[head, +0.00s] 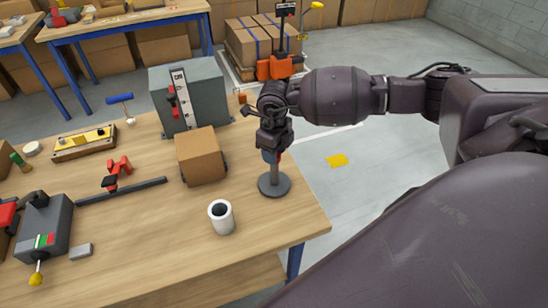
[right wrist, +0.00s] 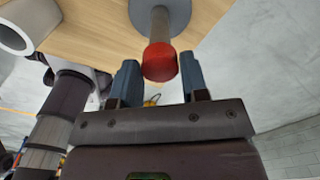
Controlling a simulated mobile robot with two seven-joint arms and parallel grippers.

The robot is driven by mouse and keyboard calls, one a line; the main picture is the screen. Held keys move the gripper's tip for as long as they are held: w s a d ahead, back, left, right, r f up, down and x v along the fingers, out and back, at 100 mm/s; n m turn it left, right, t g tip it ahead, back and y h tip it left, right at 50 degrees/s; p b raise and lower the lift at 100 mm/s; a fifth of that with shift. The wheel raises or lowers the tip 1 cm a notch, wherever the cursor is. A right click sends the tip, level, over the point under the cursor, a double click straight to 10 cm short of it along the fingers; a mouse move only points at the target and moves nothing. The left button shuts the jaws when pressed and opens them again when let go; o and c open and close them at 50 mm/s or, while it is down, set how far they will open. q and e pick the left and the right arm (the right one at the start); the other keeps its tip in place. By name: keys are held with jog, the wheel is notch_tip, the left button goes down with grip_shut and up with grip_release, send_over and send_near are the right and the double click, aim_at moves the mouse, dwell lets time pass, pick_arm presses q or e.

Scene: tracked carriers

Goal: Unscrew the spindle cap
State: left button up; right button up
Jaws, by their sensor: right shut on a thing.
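The spindle stands upright on a round grey base (head: 274,184) near the right edge of the wooden table. Its red spindle cap (right wrist: 160,62) sits at the end of the grey spindle shaft (right wrist: 160,27) in the right wrist view. My right gripper (head: 271,154) is over the spindle in the head view and hides most of the cap. In the right wrist view, the blue-grey fingers of my right gripper (right wrist: 160,76) are on either side of the cap, shut on it. My left gripper is not in view.
A white cup (head: 221,218) stands to the left of the spindle base, near the table's front edge. A cardboard box (head: 200,156) and a grey cabinet with a scale (head: 190,95) are behind it. A red clamp on a bar (head: 117,174) lies further left. Open floor is to the right.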

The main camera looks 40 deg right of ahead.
jog(key=shift+f+n+b, duration=0.15)
jog(key=shift+n+b, duration=0.2)
jog(key=shift+n, duration=0.25)
jog(key=shift+n, duration=0.4)
jog(key=shift+r+n+b, duration=0.3)
jog(key=shift+n, duration=0.6)
jog(key=shift+r, duration=0.15)
jog(key=shift+r+p, duration=0.7)
jog(key=shift+r, duration=0.4)
jog(key=shift+r, duration=0.3)
